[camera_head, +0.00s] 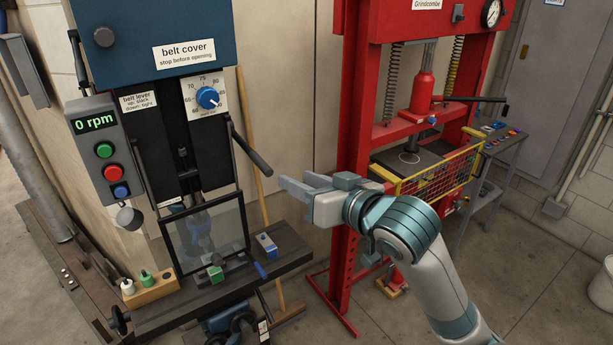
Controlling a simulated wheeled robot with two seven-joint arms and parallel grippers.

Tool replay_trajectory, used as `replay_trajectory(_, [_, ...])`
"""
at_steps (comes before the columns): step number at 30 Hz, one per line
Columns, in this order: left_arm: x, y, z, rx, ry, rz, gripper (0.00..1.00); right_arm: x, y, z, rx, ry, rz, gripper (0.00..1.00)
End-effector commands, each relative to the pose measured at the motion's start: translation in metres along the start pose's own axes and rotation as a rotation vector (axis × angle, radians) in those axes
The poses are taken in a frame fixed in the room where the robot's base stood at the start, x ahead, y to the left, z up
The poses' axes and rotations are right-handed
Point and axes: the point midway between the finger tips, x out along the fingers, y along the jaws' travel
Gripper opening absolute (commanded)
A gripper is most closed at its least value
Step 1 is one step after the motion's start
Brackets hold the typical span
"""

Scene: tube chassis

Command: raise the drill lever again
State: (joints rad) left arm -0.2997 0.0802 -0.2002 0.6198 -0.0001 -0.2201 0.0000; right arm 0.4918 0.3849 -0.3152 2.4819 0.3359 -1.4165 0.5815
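The drill stands at left, with a black lever (252,153) on its right side. The lever slopes down to the right, its thick grip at the lower end. My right gripper (294,182) is just right of the grip's end, pointing left. Its two fingers look parted with nothing between them, and a small gap shows between it and the lever. My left gripper is not in view.
A clear guard (203,236) stands in front of the chuck above the drill table (180,309). A blue block (265,246) and a wooden rack (152,289) sit on the table. A red press (353,130) stands behind my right arm. A broom handle (252,110) leans behind the drill.

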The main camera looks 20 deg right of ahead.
Motion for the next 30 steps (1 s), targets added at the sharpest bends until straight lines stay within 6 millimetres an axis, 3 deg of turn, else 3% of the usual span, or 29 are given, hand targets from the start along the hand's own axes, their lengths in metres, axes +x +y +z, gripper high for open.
replay_trajectory(6, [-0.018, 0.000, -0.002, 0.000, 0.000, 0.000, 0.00, -0.011, -0.001, -0.002, 0.000, -0.001, 0.000, 0.36])
replay_trajectory(19, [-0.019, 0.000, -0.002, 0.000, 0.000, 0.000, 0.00, -0.013, 0.000, 0.000, -0.001, 0.001, 0.000, 0.36])
replay_trajectory(24, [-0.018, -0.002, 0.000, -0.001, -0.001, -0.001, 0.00, -0.009, 0.003, 0.005, 0.003, -0.006, 0.004, 0.00])
replay_trajectory(28, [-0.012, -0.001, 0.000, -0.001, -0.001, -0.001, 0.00, 0.009, 0.016, 0.025, 0.017, -0.032, 0.023, 0.00])
replay_trajectory(30, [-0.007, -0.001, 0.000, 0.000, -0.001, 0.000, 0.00, 0.025, 0.028, 0.046, 0.030, -0.058, 0.040, 0.00])
